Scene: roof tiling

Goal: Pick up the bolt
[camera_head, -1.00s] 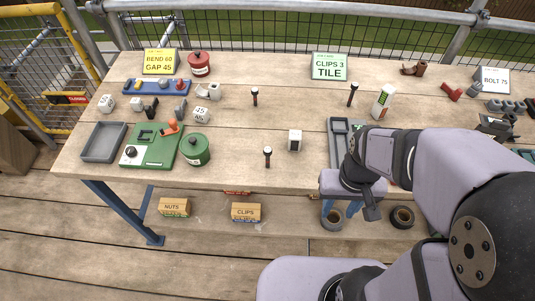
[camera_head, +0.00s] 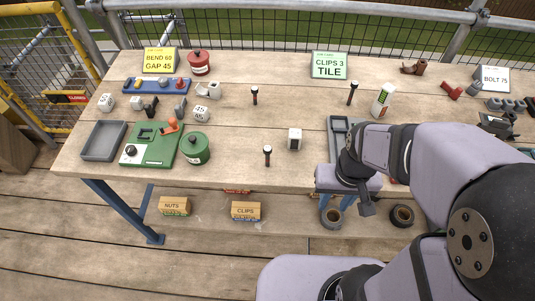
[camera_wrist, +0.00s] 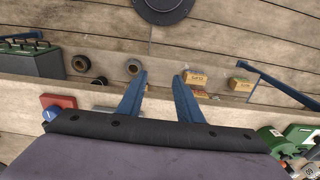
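I cannot tell which is the bolt. My gripper (camera_wrist: 160,85) is open and empty in the wrist view, its two blue fingers apart. In the head view the fingers show only partly, below my wrist near the bench's front edge, to the right of the front pin. The wrist view shows no pin between the fingers.
A white block (camera_head: 295,139) stands beside the front pin. A grey tray (camera_head: 338,125) lies partly behind my arm. A green pot (camera_head: 195,149) and green jig (camera_head: 150,146) stand left. A "BOLT 75" card (camera_head: 493,79) is at right. Tape rolls (camera_head: 402,215) lie on the lower shelf.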

